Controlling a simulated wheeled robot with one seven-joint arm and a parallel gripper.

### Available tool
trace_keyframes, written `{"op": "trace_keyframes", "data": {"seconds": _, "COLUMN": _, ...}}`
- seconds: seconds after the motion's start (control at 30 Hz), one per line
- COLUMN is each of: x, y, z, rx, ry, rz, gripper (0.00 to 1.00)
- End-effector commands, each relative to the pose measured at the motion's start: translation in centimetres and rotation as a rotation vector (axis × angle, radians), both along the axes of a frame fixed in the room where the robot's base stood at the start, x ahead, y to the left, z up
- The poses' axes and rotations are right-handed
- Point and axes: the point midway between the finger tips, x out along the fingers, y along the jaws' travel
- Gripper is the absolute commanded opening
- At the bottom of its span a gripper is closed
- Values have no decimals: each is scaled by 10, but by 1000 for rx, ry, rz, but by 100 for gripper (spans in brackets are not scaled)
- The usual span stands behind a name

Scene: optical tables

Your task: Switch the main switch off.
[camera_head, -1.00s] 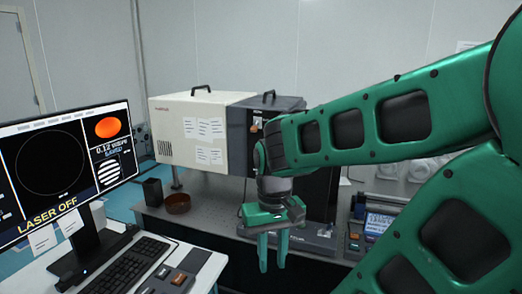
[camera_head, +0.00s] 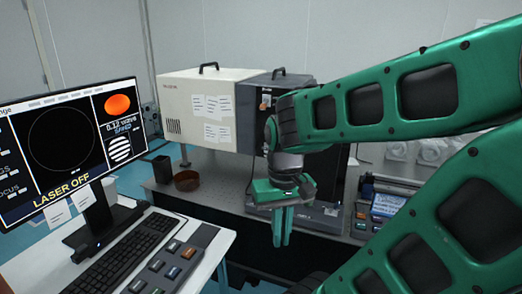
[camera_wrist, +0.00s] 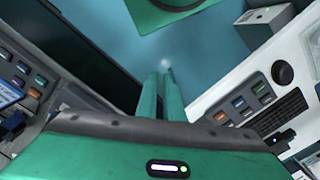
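A small orange part (camera_head: 264,104), perhaps the main switch, shows on the dark front of the instrument (camera_head: 246,120) in the head view. It is too small to tell its setting, and my arm covers part of that front. My gripper (camera_head: 282,240) points down in front of the grey bench, to the right of the orange part and well below it. Its two fingers are together with nothing between them. In the wrist view the fingers (camera_wrist: 160,85) point over the blue floor and touch nothing.
A monitor (camera_head: 75,140) reading "LASER OFF", a keyboard (camera_head: 125,255) and a button panel (camera_head: 165,268) are on the white desk at left. A brown bowl (camera_head: 187,180) and black cup (camera_head: 161,168) stand on the bench. A control unit (camera_head: 380,205) is at right.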

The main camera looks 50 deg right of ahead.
Motion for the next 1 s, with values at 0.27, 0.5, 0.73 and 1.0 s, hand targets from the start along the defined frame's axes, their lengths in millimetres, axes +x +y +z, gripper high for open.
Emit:
{"op": "trace_keyframes", "data": {"seconds": 0.27, "x": 56, "y": -51, "z": 31, "rx": -170, "ry": -100, "rz": -159, "gripper": 0}}
{"op": "trace_keyframes", "data": {"seconds": 0.5, "x": 161, "y": -123, "z": 89, "rx": -430, "ry": -297, "rz": -388, "gripper": 0}}
{"op": "trace_keyframes", "data": {"seconds": 0.73, "x": 232, "y": -159, "z": 136, "rx": -584, "ry": -472, "rz": -533, "gripper": 0}}
{"op": "trace_keyframes", "data": {"seconds": 1.0, "x": 257, "y": -170, "z": 155, "rx": -637, "ry": -543, "rz": -586, "gripper": 0}}
